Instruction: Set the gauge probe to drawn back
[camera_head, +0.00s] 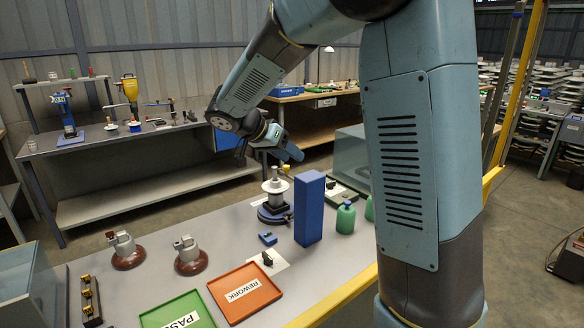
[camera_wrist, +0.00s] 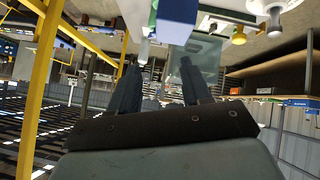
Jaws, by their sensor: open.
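A white and grey insulator stack (camera_head: 276,190) stands upright on a dark blue round base (camera_head: 272,215) on the bench, left of the tall blue block. A small dark part sits at the right of this base. I cannot make out the gauge probe or its position clearly. My gripper (camera_head: 290,154) is above and just behind the stack, tilted, apart from it. In the wrist view my gripper (camera_wrist: 160,68) has its two dark fingers apart, with nothing held between them.
The tall blue block (camera_head: 309,210) stands close right of the stack, with a green bottle (camera_head: 345,218) beside it. A small blue block (camera_head: 267,239) lies in front.

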